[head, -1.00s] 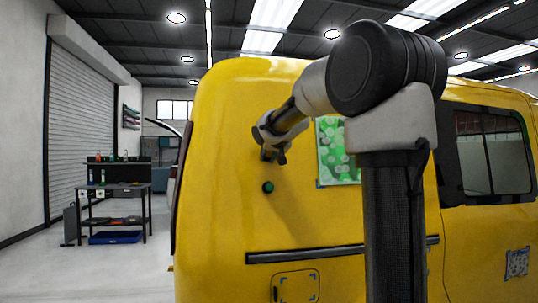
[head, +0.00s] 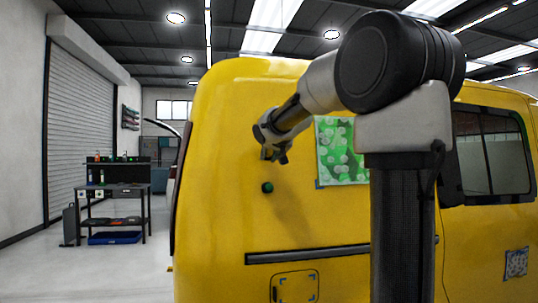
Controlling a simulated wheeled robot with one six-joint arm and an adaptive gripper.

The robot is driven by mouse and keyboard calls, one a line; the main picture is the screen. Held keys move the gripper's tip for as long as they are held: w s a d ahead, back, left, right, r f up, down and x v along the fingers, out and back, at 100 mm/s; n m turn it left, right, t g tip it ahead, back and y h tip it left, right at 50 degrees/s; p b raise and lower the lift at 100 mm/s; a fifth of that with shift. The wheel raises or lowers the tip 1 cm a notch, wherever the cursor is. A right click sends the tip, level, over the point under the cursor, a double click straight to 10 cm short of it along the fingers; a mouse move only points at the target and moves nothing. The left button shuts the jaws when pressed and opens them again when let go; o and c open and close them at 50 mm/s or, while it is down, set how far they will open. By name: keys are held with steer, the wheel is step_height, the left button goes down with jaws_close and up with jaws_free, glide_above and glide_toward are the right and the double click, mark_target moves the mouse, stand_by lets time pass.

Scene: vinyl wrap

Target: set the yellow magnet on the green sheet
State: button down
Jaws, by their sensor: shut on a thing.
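The green sheet (head: 338,150), printed with pale round blots, is on the yellow van's side, with blue bits at its lower corners. Its right edge is near my arm. My gripper (head: 273,156) is left of the sheet, close in front of the van panel. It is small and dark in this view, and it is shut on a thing. That thing is hidden or blends with the yellow paint; I take it to be the yellow magnet. A dark green round magnet (head: 267,187) sits on the panel just below my gripper.
The yellow van (head: 225,200) fills the middle and right. A dark rail (head: 300,255) and a fuel flap (head: 295,287) lie below the sheet. A blue-patterned patch (head: 516,263) is at the lower right.

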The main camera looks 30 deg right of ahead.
mark_target(269, 155)
steer(key=shift+s+a+f+v, duration=0.1)
steer(key=shift+f+v, duration=0.1)
steer(key=shift+v, duration=0.8)
steer(key=shift+s+a+f+v, duration=0.1)
steer(key=shift+f+v, duration=0.1)
steer(key=shift+v, duration=0.8)
steer(key=shift+a+f+v, duration=0.1)
steer(key=shift+f+v, duration=0.15)
steer(key=shift+v, duration=0.75)
